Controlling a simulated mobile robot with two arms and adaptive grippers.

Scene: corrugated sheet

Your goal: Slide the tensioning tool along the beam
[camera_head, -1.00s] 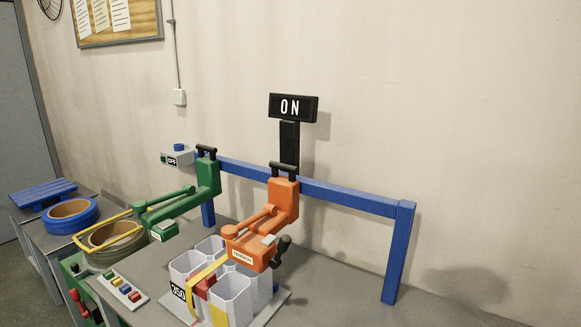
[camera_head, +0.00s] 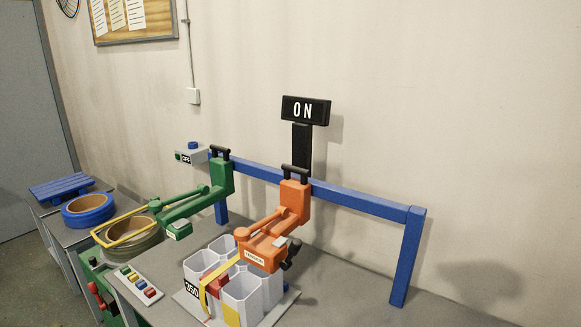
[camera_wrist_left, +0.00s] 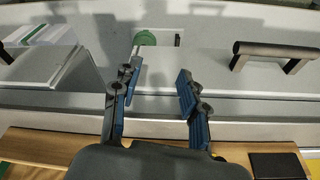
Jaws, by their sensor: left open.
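The orange tensioning tool (camera_head: 275,235) hangs from the blue beam (camera_head: 352,198) in the head view, below the black ON sign (camera_head: 305,111). Its lower body has a white label and sits over a cluster of white hexagonal tubes (camera_head: 241,292). A green tool (camera_head: 202,202) hangs from the same beam to its left. My left gripper (camera_wrist_left: 158,76) shows only in the left wrist view. It is open and empty, in front of a grey surface with a black handle (camera_wrist_left: 274,52). The tensioning tool is not visible there. My right gripper is in neither view.
Blue and dark tape rolls (camera_head: 88,209) and a button panel (camera_head: 140,284) are at the left. The beam right of the orange tool is clear up to its post (camera_head: 408,258).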

